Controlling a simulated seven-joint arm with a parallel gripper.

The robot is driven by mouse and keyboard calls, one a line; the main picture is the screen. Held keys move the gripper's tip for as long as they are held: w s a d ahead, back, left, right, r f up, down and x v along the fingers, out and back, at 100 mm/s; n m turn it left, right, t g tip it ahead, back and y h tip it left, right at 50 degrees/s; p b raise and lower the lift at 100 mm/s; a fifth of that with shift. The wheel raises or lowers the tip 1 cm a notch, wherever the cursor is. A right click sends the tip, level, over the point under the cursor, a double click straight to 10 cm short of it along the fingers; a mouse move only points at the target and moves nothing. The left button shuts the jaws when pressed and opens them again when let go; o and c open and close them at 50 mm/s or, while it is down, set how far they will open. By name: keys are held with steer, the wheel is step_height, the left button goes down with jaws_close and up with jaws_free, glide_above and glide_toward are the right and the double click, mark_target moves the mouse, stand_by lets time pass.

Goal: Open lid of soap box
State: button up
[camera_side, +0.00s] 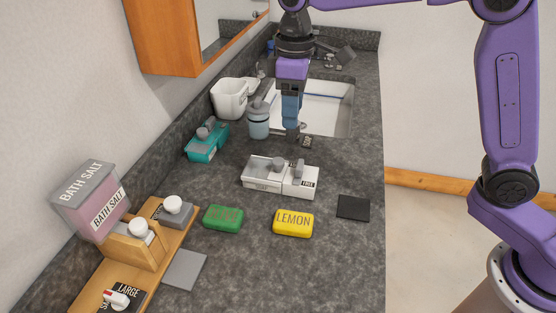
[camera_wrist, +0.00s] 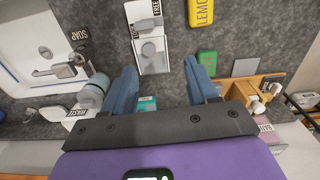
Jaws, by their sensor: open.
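My gripper (camera_side: 291,130) points down over the counter, between the white box and the sink. Its two blue fingers are apart with nothing between them, as the wrist view (camera_wrist: 161,67) shows. A white box (camera_side: 278,176) with grey knobs and small labels sits in front of the gripper; it also shows beyond the fingertips in the wrist view (camera_wrist: 152,63). A teal box (camera_side: 203,149) with a grey fitting on top stands to the left. A small dark label (camera_wrist: 77,37) reading SOAP lies by the sink. I cannot tell which box is the soap box.
Green (camera_side: 223,218) and yellow LEMON (camera_side: 293,223) soap bars lie in front. A black square pad (camera_side: 353,207) is at right. A wooden stand (camera_side: 136,250) fills the front left.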

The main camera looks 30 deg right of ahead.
glide_above(277, 160)
steer(key=shift+m, duration=0.3)
step_height(277, 160, down, 17)
steer(key=shift+s+d+f, duration=0.1)
stand_by(0.4)
jaws_close()
